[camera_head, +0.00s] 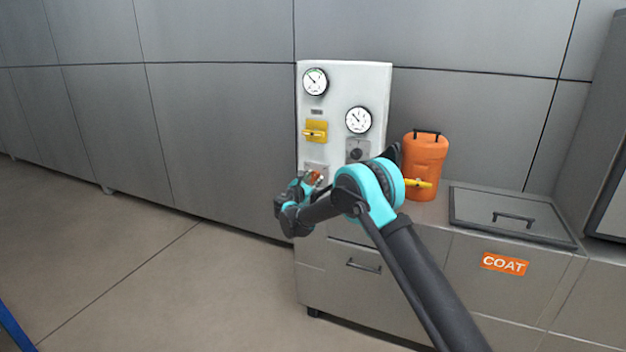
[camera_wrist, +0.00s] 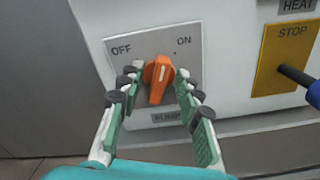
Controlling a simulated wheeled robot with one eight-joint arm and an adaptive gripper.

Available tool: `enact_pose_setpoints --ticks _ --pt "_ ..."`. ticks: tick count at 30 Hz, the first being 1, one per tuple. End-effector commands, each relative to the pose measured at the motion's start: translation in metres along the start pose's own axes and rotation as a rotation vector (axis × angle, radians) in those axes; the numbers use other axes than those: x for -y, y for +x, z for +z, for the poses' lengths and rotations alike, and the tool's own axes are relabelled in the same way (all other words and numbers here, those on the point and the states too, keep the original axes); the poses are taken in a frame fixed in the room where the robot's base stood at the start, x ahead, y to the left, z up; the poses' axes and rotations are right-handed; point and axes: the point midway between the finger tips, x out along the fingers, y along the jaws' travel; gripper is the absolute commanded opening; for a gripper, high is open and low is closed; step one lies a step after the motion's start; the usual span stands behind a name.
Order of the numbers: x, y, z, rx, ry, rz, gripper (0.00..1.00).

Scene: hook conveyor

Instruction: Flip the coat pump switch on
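The coat pump switch is an orange rotary knob (camera_wrist: 158,80) on a grey plate (camera_wrist: 121,62) marked OFF at upper left and ON at upper right, with a partly covered PUMP label below. The knob stands roughly upright, its white mark near the top; its exact setting is hard to tell. My gripper (camera_wrist: 159,73) has one finger on each side of the knob, with narrow gaps showing, and seems open around it. Contact is unclear. In the head view, my gripper (camera_head: 315,180) is at the lower left of the white panel (camera_head: 346,85), largely covering the switch.
A yellow STOP plate (camera_wrist: 275,60) with a dark lever (camera_wrist: 298,76) is close on the right. Above the switch are a yellow switch (camera_head: 316,132) and gauges (camera_head: 315,82). An orange canister (camera_head: 426,160) stands right of the panel on the COAT cabinet (camera_head: 470,250).

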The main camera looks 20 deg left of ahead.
Motion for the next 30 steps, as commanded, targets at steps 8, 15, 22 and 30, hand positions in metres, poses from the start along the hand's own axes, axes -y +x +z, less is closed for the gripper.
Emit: enact_pose_setpoints --ticks 8,15,22,30 --pt "0.0 -0.0003 0.0 0.0 0.0 0.0 0.01" --pt "0.0002 -0.0004 0.0 0.0 0.009 0.0 0.0" --pt "0.0012 -0.0005 -0.0001 0.0 0.186 0.0 0.0" --pt "0.0023 -0.0006 -0.0005 0.0 0.389 -0.001 0.0"
